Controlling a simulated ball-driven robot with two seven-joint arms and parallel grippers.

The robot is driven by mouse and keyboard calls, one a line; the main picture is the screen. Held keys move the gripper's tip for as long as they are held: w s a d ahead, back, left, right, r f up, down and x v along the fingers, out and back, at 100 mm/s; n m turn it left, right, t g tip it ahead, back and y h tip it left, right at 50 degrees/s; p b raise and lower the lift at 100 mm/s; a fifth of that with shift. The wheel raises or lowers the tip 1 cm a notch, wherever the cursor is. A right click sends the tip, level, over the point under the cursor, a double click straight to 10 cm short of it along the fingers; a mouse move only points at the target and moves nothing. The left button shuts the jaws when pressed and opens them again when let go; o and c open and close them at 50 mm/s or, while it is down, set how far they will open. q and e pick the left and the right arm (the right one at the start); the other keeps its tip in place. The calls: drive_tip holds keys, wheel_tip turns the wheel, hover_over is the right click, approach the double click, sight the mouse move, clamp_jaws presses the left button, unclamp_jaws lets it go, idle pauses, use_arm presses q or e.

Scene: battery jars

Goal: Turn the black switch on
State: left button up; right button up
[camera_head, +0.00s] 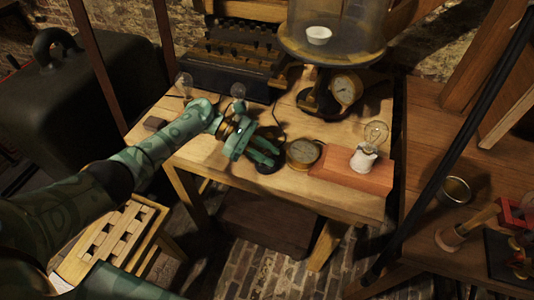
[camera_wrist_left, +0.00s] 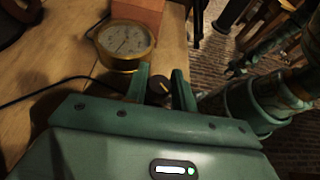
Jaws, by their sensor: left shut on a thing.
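The black switch (camera_head: 268,166) sits on the wooden table near its front edge, left of a small brass gauge. It is mostly hidden by my left gripper (camera_head: 268,152) in the head view. In the left wrist view, the black knob of the switch (camera_wrist_left: 160,86) shows between the two green fingers. My left gripper (camera_wrist_left: 161,76) is shut on the knob. I cannot read the switch's setting. My right gripper shows in neither view.
The brass gauge (camera_head: 303,152) stands close to the switch; it also shows in the left wrist view (camera_wrist_left: 126,42). A bulb (camera_head: 375,134) stands on an orange block (camera_head: 350,172) to the right. A glass-domed stand (camera_head: 318,101) is behind. A dark cable runs across the table.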

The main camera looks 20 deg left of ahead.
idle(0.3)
use_arm(q)
drive_tip(key=o, duration=1)
drive_tip(key=s+v, duration=0.1)
drive_tip(key=v, duration=1.5)
drive_tip(key=shift+w+a, duration=0.2)
drive_tip(key=shift+w, duration=0.3)
